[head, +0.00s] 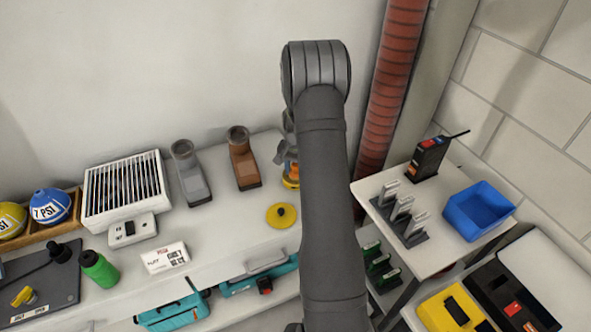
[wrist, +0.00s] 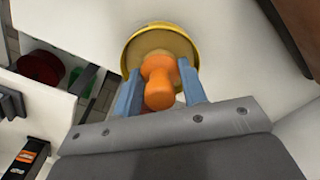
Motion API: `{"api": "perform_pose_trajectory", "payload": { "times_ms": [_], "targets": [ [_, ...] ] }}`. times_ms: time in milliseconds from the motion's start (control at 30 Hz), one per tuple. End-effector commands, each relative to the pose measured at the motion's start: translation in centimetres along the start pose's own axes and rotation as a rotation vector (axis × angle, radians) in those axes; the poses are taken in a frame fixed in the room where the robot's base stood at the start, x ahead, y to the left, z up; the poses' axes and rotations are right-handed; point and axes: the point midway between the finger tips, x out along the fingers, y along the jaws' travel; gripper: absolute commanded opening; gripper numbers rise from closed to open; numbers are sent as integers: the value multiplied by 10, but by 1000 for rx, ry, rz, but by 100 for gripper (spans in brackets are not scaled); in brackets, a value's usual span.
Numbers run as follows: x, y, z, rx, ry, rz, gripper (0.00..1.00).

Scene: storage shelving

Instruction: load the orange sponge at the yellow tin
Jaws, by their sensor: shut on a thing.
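My gripper (wrist: 159,72) is shut on the orange sponge (wrist: 160,92), which shows as a rounded, waisted orange piece between the two blue-grey fingers in the wrist view. The round yellow tin (wrist: 143,43) lies just beyond the fingertips, and the sponge's far end overlaps its opening.
A brown boot-shaped item (head: 243,162) and a grey one (head: 190,177) stand to the left. A blue bin (head: 478,211) is on the right-hand table.

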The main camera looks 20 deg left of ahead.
Motion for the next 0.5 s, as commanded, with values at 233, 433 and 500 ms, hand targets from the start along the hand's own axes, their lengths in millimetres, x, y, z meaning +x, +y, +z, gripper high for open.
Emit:
{"api": "perform_pose_trajectory", "payload": {
  "times_ms": [233, 433, 500],
  "targets": [
    [-1, 0, 1, 0, -2, 1, 20],
    [-18, 0, 0, 0, 0, 0, 20],
    [-23, 0, 0, 0, 0, 0, 20]
  ]
}}
